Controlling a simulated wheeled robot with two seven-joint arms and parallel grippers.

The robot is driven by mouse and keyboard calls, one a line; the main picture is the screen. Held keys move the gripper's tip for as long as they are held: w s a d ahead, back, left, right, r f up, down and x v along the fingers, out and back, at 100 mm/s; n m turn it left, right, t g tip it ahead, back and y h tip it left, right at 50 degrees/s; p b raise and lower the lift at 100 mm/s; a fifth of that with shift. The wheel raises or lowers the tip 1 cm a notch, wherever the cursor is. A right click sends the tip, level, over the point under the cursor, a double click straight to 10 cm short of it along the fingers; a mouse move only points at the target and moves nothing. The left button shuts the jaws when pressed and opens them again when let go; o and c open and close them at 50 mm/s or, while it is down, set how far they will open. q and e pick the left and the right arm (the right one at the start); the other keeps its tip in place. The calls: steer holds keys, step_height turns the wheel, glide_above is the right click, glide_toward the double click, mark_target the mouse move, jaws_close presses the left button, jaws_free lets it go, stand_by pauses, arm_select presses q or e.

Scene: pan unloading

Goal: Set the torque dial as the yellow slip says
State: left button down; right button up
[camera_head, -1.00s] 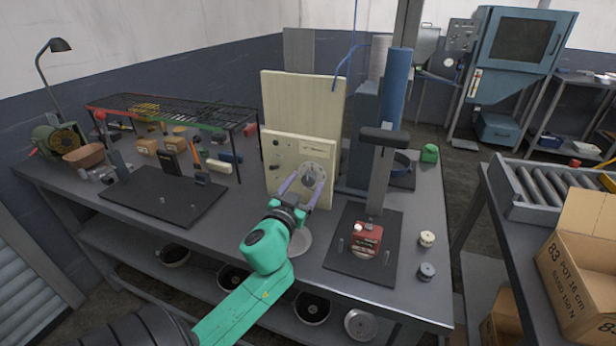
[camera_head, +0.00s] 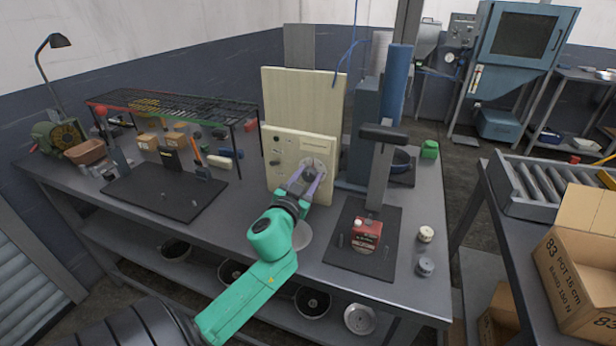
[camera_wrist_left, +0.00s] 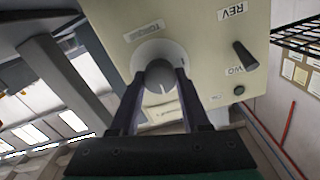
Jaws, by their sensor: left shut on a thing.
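A cream control panel (camera_head: 285,155) stands on the workbench, leaning against a taller pale board. A round torque dial (camera_head: 316,166) is on its face. In the left wrist view, the dial (camera_wrist_left: 160,60) has a grey knob with a light pointer line, below an upside-down TORQUE label. My left gripper (camera_head: 307,180) has its two dark fingers on either side of the knob and is shut on it; the fingers (camera_wrist_left: 160,85) also show in the wrist view. The dial's scale marks are too small to read. I cannot make out a yellow slip. My right gripper is out of view.
The panel also has a dark lever (camera_wrist_left: 244,55) by a REV label and a small dark button (camera_wrist_left: 239,90). A mesh rack (camera_head: 180,110) stands to the left.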

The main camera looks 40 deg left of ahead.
arm_select(q)
steer(key=m, duration=0.4)
steer(key=shift+p, duration=0.4)
steer(key=shift+d+f+m+p, duration=0.1)
steer(key=shift+m+p, duration=0.2)
steer(key=shift+m, duration=1.8)
steer(key=shift+c, duration=1.9)
jaws_free()
